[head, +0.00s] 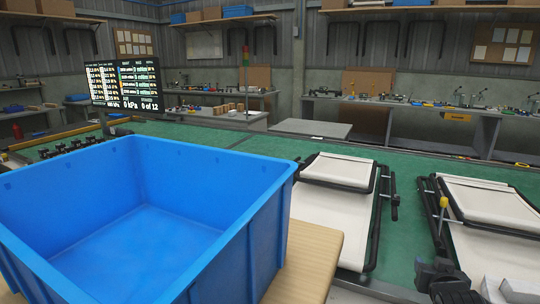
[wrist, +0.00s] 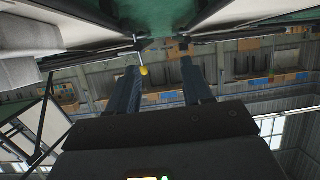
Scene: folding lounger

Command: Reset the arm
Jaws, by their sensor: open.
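My gripper (wrist: 160,65) shows in the wrist view with its two dark fingers apart and nothing between them but background. A small yellow knob on a thin rod (wrist: 143,70) appears beside the left finger; I cannot tell whether they touch. In the head view a similar yellow knob (head: 443,203) stands at the near left side of the right lounger (head: 495,235). Dark parts at the bottom right of the head view look like my gripper end, partly cut off, in front of that lounger. A second folding lounger (head: 335,215), white with a black frame, lies left of it.
The loungers lie on a green worktop (head: 405,225). A screen (head: 125,82) stands behind the crate. Benches with tools line the back wall.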

